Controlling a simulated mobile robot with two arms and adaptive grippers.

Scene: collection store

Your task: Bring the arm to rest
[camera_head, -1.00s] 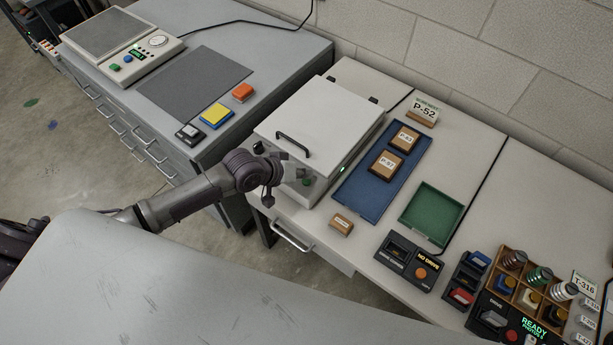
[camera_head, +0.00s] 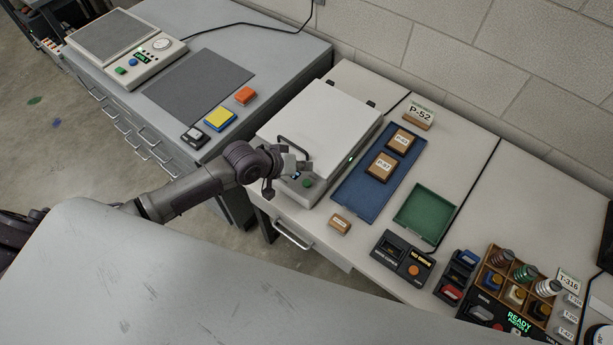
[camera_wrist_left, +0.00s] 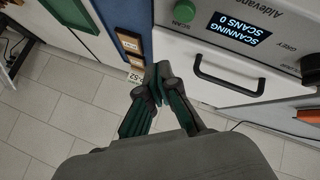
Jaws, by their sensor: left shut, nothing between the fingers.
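My left gripper (camera_head: 297,164) is at the front of the white-lidded scanner (camera_head: 322,120), by its black handle (camera_head: 288,143). In the left wrist view the two fingers of the left gripper (camera_wrist_left: 158,75) are together with nothing between them. The scanner's lid is down. Its display (camera_wrist_left: 237,31) reads "SCANNING, SCANS 0", beside a green scan button (camera_wrist_left: 184,11). The gripper partly covers the scanner's front panel in the head view, and I cannot tell whether it touches it. My right gripper is not seen.
A blue tray (camera_head: 346,205) with two labelled blocks and an empty green tray (camera_head: 424,213) lie right of the scanner. A small wooden block (camera_head: 340,224) is near the table's front edge. A grey cabinet (camera_head: 285,56) with a scale (camera_head: 125,48) stands to the left.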

